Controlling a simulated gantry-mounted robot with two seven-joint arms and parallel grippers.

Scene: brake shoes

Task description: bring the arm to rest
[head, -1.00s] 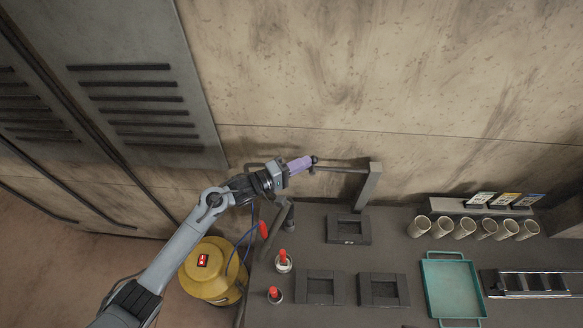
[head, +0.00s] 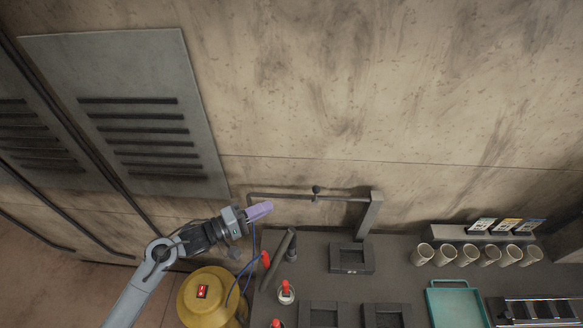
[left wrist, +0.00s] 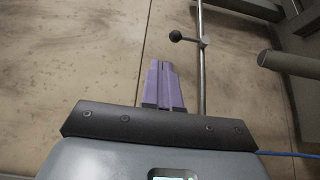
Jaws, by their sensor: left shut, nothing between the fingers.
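My left gripper (head: 260,211) has purple fingers and is shut on nothing. In the head view it hangs in the air left of the bench, near the left end of a metal rail with a small black ball knob (head: 316,189). In the left wrist view the gripper's fingers (left wrist: 163,86) lie together in front of the wall, with the knob (left wrist: 176,36) beyond them to the upper right. My left arm comes in from the bottom left. My right gripper does not show.
A yellow canister (head: 209,297) with a blue hose stands below my gripper. The dark bench (head: 395,262) holds black square trays, red-topped bottles (head: 286,291), several cups (head: 468,254) and a teal tray (head: 457,306). A grey vented panel (head: 130,110) is on the wall at left.

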